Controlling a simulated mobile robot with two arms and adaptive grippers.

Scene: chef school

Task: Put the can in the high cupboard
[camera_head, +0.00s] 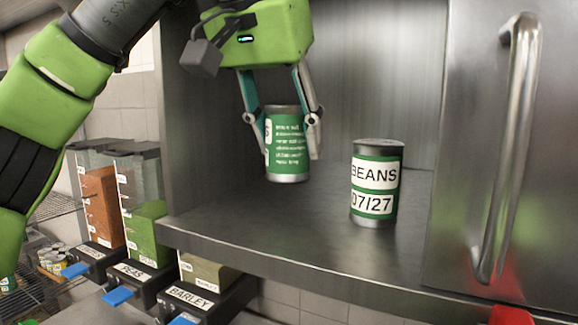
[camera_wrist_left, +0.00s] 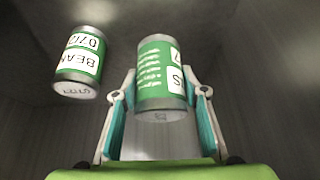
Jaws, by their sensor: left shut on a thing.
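My left gripper (camera_head: 284,133) is shut on a green-labelled metal can (camera_head: 288,152) and holds it upright inside the cupboard (camera_head: 300,222), at or just above its floor; I cannot tell if the can touches it. The held can also shows in the left wrist view (camera_wrist_left: 160,82), between both fingers. A second can (camera_head: 376,182), labelled BEANS 07/27, stands upright on the cupboard floor to the right, apart from the held can. It shows at upper left in the left wrist view (camera_wrist_left: 79,62). My right gripper is not in view.
A steel cupboard door (camera_head: 470,120) with a long vertical handle (camera_head: 508,150) is at the right. Below left hang grain dispensers (camera_head: 140,210) with blue levers, one labelled BARLEY. A wire rack (camera_head: 45,270) is at the far left. The cupboard floor between the cans is clear.

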